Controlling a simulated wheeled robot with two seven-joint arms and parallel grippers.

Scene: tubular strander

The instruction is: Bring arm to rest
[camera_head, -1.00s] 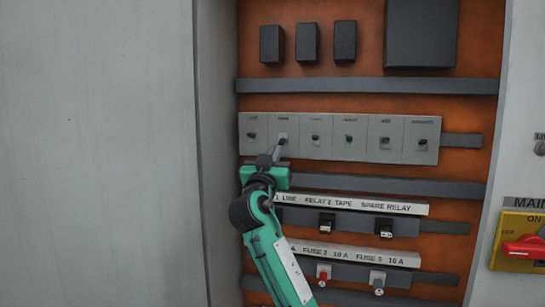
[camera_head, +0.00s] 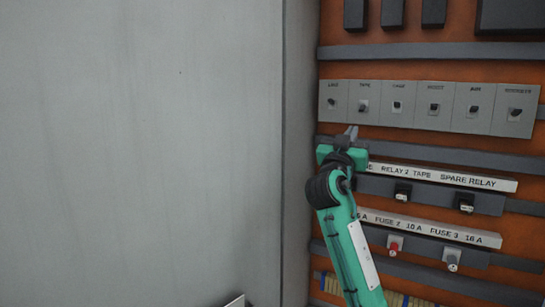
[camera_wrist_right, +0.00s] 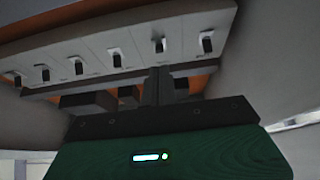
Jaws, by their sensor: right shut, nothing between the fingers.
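My right gripper (camera_head: 350,132) is in front of the open cabinet, just below the left part of the breaker row. Its fingers are together and hold nothing. In the right wrist view the closed fingers (camera_wrist_right: 157,88) point up toward the grey breaker panel (camera_wrist_right: 120,45). The panel also shows in the head view (camera_head: 425,119), with several small dark toggles. The tape toggle (camera_head: 363,106) is above the fingertips with a gap between them. My green right arm (camera_head: 350,245) reaches up from the bottom of the head view. My left gripper is not in view.
The relay row (camera_head: 440,177) and fuse row (camera_head: 430,228) lie right of my arm, close to it. Grey cable ducts (camera_head: 430,50) cross the orange back plate. A plain grey cabinet wall (camera_head: 140,150) fills the left, with free room before it.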

